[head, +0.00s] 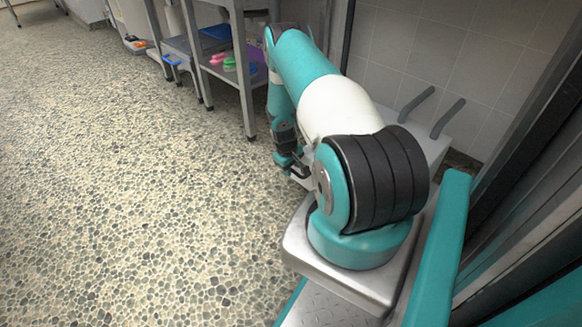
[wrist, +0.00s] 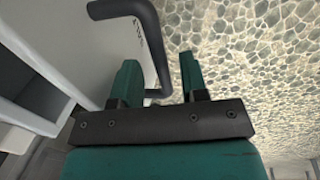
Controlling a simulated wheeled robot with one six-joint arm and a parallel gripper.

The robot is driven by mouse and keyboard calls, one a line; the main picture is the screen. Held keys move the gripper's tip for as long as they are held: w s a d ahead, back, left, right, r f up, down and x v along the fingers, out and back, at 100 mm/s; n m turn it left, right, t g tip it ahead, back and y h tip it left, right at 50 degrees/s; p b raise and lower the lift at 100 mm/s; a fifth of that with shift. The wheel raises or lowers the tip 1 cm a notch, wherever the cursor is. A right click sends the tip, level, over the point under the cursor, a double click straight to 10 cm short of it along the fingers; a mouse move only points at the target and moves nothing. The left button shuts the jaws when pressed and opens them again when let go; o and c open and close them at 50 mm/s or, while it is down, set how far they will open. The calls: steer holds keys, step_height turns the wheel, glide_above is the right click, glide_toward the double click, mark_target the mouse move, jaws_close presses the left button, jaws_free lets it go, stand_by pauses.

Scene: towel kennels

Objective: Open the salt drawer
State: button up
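A dark bent bar handle (wrist: 156,45) stands out from a pale front (wrist: 85,50) in the wrist view. Small dark lettering beside the handle is too small to read, so I cannot tell if this is the salt drawer. My gripper (wrist: 160,65) is open, with its two teal fingers apart. The lower end of the handle lies between the fingers in the picture; I cannot tell whether they touch it. In the head view my gripper (head: 290,162) is low beside the pale unit (head: 440,150), which my arm mostly hides.
Two grey bars (head: 416,104) stand on the pale unit's top by the tiled wall. A metal shelf rack (head: 245,95) with colourful items stands behind my arm. The pebbled floor (head: 130,190) to the left is clear.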

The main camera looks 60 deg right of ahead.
steer(key=a+r+p, duration=0.3)
steer(key=r+p, duration=0.4)
steer(key=r, duration=1)
steer(key=shift+w, duration=0.4)
